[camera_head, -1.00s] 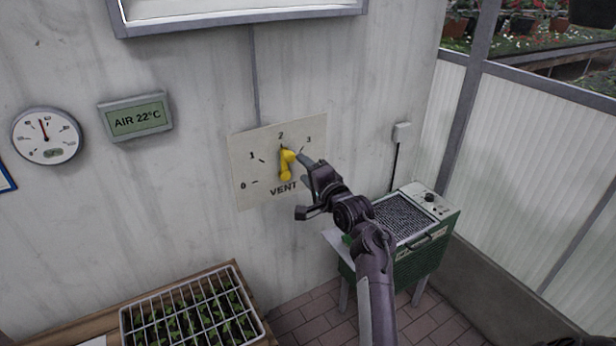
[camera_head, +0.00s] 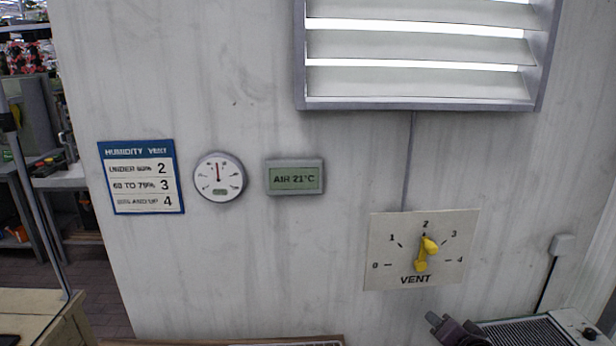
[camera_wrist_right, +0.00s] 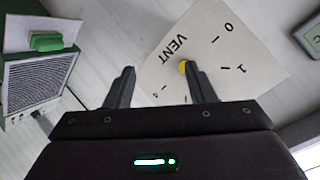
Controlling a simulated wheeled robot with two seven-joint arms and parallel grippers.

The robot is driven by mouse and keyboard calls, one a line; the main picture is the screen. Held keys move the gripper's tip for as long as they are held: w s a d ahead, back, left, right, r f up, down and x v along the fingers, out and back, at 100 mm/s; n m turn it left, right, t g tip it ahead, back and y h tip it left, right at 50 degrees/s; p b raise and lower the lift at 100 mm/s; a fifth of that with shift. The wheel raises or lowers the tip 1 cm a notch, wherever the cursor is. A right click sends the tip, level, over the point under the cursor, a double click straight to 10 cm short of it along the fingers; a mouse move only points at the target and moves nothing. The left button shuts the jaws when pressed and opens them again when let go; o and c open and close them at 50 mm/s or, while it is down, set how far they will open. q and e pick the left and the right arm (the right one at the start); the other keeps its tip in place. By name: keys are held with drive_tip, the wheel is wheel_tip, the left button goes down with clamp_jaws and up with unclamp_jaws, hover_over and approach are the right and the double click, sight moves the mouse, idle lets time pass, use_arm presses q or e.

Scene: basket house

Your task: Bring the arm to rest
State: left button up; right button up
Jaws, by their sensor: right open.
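The yellow vent knob (camera_head: 426,253) sits on the white VENT dial plate (camera_head: 383,278), its upper end close to the 2. My right gripper (camera_head: 445,325) shows only in part at the bottom edge of the head view, below and apart from the plate. In the right wrist view my right gripper (camera_wrist_right: 158,68) has its fingers spread with nothing between them. There the dial plate (camera_wrist_right: 225,65) lies beyond the fingers, and the knob (camera_wrist_right: 184,66) is mostly hidden behind one finger. My left gripper is not in view.
A heater (camera_head: 520,333) stands at the lower right; the right wrist view shows a green object (camera_wrist_right: 46,42) by it. The wall carries a humidity chart (camera_head: 142,177), a round gauge (camera_head: 219,177), an air display (camera_head: 295,178) reading 21°C and a louvred vent (camera_head: 420,60).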

drive_tip(key=s+a+f+n+g, duration=0.3)
drive_tip(key=s+a+n, duration=0.1)
drive_tip(key=s, duration=0.5)
drive_tip(key=s+a+f+n+g, duration=0.2)
drive_tip(key=s+a+n+g, duration=0.1)
drive_tip(key=s, duration=0.5)
drive_tip(key=s+a+f+n+g, duration=0.3)
drive_tip(key=s+a+n, duration=0.1)
drive_tip(key=s, duration=0.5)
wheel_tip(320, 180, down, 29)
drive_tip(key=g+b, duration=0.1)
drive_tip(key=b, duration=0.1)
drive_tip(key=s+f, duration=0.4)
drive_tip(key=f, duration=0.3)
drive_tip(key=s+d+f+g, duration=0.1)
drive_tip(key=s+f, duration=0.4)
drive_tip(key=f, duration=0.2)
drive_tip(key=shift+s+d, duration=0.15)
drive_tip(key=shift+d, duration=0.1)
drive_tip(key=shift+g, duration=0.3)
drive_tip(key=s+f, duration=0.2)
drive_tip(key=s, duration=0.2)
drive_tip(key=s+d+f, duration=0.1)
drive_tip(key=s+f, duration=0.2)
drive_tip(key=s, duration=0.1)
drive_tip(key=s+d+f+b, duration=0.1)
drive_tip(key=s+f, duration=0.2)
drive_tip(key=s, duration=0.1)
drive_tip(key=shift+d, duration=0.15)
drive_tip(key=shift+c, duration=0.3)
